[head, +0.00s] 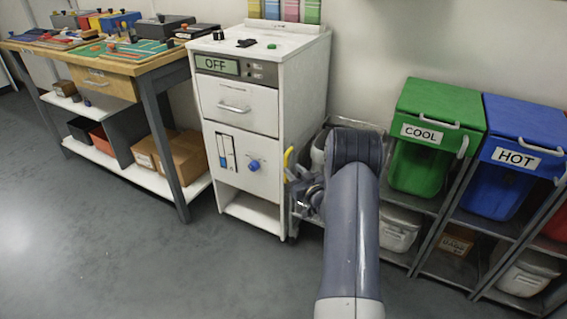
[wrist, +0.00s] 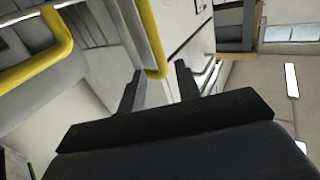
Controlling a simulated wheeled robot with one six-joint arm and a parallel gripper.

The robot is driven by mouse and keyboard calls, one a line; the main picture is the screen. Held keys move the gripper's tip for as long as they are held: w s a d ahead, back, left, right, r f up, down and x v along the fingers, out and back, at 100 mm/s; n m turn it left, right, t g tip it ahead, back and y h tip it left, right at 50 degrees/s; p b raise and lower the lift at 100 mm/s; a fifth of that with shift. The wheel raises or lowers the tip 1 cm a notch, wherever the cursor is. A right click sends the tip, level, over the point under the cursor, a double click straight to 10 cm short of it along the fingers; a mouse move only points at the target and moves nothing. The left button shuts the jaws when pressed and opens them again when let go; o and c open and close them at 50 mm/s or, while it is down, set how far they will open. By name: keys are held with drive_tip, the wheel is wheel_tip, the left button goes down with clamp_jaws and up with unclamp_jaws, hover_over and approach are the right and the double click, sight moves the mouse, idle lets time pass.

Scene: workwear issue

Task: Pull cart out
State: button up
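The cart (head: 309,208) stands in the gap between the white cabinet and the shelf rack. It is a grey metal frame, mostly hidden behind my arm in the head view. Part of its yellow handle (head: 288,160) shows beside my gripper (head: 298,178). In the wrist view, a yellow handle bar (wrist: 149,38) comes down toward the gap between my two dark fingers (wrist: 160,78). The fingers are apart, and its lower end shows just beyond their tips. I cannot tell whether they touch it. Another yellow bar (wrist: 48,55) curves at the upper left.
A white cabinet (head: 240,147) with an OFF display is close on the left of the cart. A rack with a green COOL bin (head: 421,165) and a blue HOT bin (head: 500,180) is on the right. A workbench (head: 137,66) stands at far left. The floor (head: 120,255) in front is clear.

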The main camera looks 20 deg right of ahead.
sight(287, 163)
drive_tip(key=w, duration=0.4)
drive_tip(key=w+b, duration=0.1)
drive_tip(key=w, duration=0.1)
drive_tip(key=shift+w+a, duration=0.15)
drive_tip(key=shift+a, duration=0.1)
drive_tip(key=shift+c, duration=0.5)
clamp_jaws()
